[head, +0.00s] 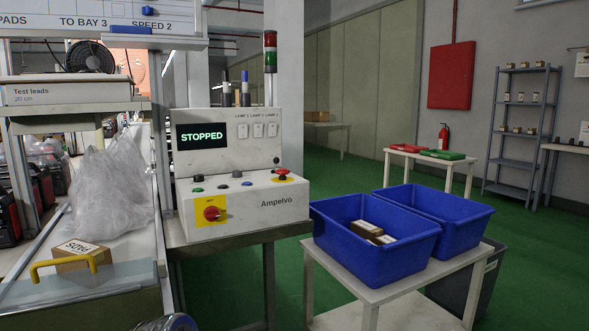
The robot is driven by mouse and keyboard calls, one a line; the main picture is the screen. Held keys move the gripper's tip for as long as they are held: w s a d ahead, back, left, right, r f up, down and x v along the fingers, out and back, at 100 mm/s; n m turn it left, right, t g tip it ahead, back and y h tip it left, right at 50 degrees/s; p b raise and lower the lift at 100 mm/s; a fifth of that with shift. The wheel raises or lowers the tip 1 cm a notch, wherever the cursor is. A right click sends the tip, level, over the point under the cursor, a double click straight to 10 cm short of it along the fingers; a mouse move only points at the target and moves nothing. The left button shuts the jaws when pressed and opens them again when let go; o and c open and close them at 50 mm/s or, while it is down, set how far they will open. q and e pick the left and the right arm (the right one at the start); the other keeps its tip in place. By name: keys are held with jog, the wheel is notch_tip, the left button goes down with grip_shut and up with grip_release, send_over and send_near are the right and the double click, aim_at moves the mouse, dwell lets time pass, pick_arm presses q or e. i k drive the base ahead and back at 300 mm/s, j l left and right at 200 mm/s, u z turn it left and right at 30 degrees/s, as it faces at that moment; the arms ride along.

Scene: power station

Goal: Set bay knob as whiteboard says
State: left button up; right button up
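The whiteboard (105,14) is at the top left, cut by the frame edge. Its readable words are "PADS", "TO BAY 3" and "SPEED 2". The Ampelvo control console (270,215) stands at the centre left, and its screen (202,135) reads "STOPPED". Its sloped top carries small dark knobs or buttons (236,174), a green button (198,178) and a red mushroom button (282,172). A red rotary switch (211,213) on a yellow plate is on the front. Labels on the small controls are too small to read, so I cannot tell which is the bay knob. Neither gripper shows.
Two blue bins (375,255) stand on a white table (385,291) right of the console, the nearer holding small boxes. A "PADS" box (82,258) and clear plastic bags (108,190) lie at left. Green floor (330,190) is open behind.

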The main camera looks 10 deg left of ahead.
aim_at(237, 174)
jog(key=i+l+u, duration=0.3)
jog(key=i+l, duration=0.7)
